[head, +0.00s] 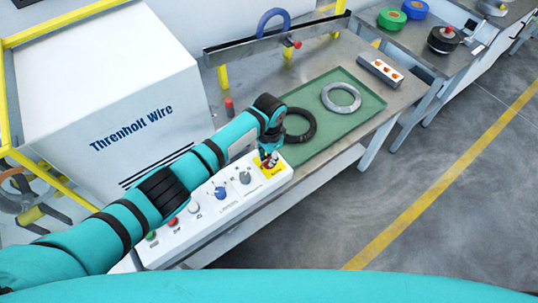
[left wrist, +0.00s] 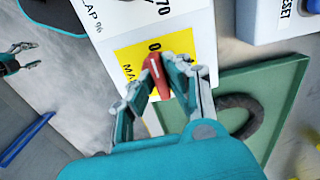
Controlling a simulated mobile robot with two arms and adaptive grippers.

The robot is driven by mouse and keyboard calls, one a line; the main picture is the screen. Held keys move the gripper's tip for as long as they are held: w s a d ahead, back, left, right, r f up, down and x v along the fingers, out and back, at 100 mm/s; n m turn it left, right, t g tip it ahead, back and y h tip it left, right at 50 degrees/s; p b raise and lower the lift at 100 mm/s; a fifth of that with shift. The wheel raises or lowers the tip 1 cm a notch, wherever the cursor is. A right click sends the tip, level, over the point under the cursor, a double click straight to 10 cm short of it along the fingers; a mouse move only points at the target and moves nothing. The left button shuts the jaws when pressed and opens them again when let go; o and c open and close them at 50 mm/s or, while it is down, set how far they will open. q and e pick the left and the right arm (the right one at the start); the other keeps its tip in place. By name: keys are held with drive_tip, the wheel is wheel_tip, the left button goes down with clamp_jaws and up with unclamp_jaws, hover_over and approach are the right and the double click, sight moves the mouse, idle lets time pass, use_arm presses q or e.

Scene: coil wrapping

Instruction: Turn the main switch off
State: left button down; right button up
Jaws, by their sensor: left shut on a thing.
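The main switch is a red knob (left wrist: 155,75) on a yellow plate (left wrist: 128,58) at the right end of the white control panel (head: 208,215). The knob's white line points at the printed 0. My left gripper (head: 268,160) reaches down onto the knob; in the left wrist view its fingers (left wrist: 164,88) are closed on it. In the head view the gripper hides most of the knob. My right gripper (left wrist: 27,57) shows at the left edge of the left wrist view, apart from the panel, with its fingers spread and empty.
A blue knob (head: 221,193), a grey knob (head: 245,178) and several buttons share the panel. The large white machine (head: 110,95) stands at left. Open floor lies at right.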

use_arm(q)
drive_tip(key=shift+w+r, duration=0.1)
drive_tip(key=c, duration=1.3)
unclamp_jaws()
drive_tip(key=shift+c, duration=0.2)
wheel_tip(320, 180, up, 12)
